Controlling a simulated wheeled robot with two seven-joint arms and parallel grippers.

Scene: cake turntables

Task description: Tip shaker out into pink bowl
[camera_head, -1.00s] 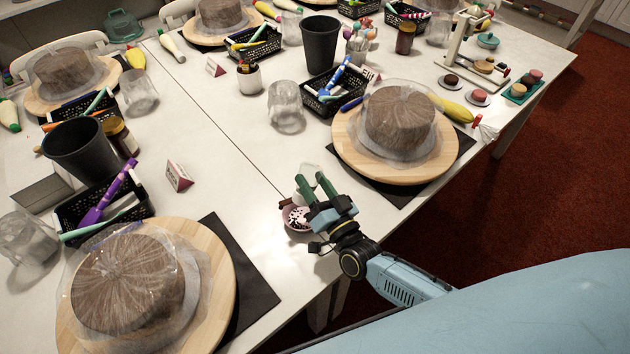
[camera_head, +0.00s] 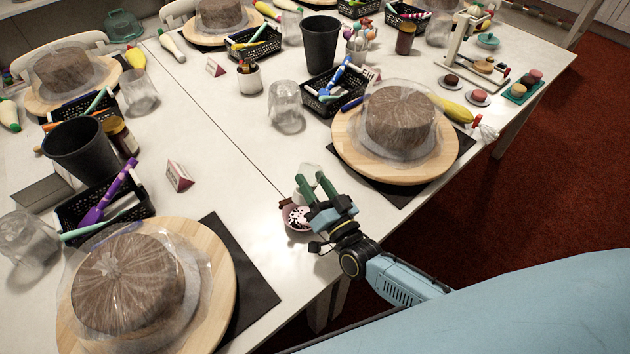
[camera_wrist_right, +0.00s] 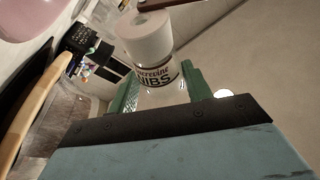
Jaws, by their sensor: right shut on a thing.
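My right gripper (camera_head: 314,190) is shut on the shaker, just above and beside the pink bowl at the table's front edge. In the right wrist view the shaker (camera_wrist_right: 150,45) shows a white top and a dark-lettered label reading "NIBS", between the green fingers (camera_wrist_right: 163,92). In the head view only a pale, clear part of it (camera_head: 311,171) shows beyond the fingertips. The pink bowl (camera_head: 292,230) is partly hidden by the gripper; pale and dark bits show inside it. Whether anything is falling from the shaker cannot be told. My left gripper is not in view.
A wrapped cake on a wooden turntable (camera_head: 345,160) stands to the right, another turntable (camera_head: 218,290) at the front left. A clear jar (camera_head: 286,108) and black basket (camera_head: 322,106) stand behind. Bare white table (camera_head: 232,150) lies left of the gripper.

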